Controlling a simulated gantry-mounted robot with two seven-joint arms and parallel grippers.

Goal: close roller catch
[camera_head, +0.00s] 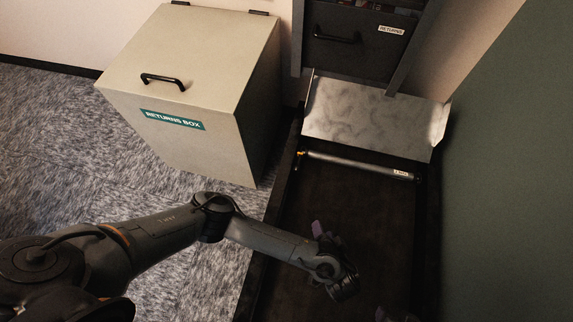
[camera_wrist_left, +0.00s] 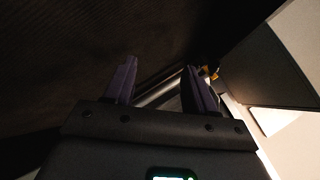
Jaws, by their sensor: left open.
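A silver roller (camera_head: 358,166) lies across the dark bed below a metal chute, with a small white label near its right end. A small orange-yellow catch (camera_head: 300,154) sits at its left end. In the left wrist view the yellow catch (camera_wrist_left: 210,72) shows just past the right finger, partly hidden by it. My left gripper (camera_head: 325,236) is over the dark bed, nearer me than the roller and apart from it in the head view. Its two purple fingers (camera_wrist_left: 160,68) are spread with nothing between them. Only a bit of my right gripper (camera_head: 382,314) shows at the bottom edge.
A dark bed (camera_head: 350,210) with raised side rails runs toward me. A metal chute (camera_head: 370,115) comes down from a dark returns cabinet (camera_head: 355,45). A pale returns box (camera_head: 200,70) stands left. A green wall (camera_head: 510,180) closes the right side.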

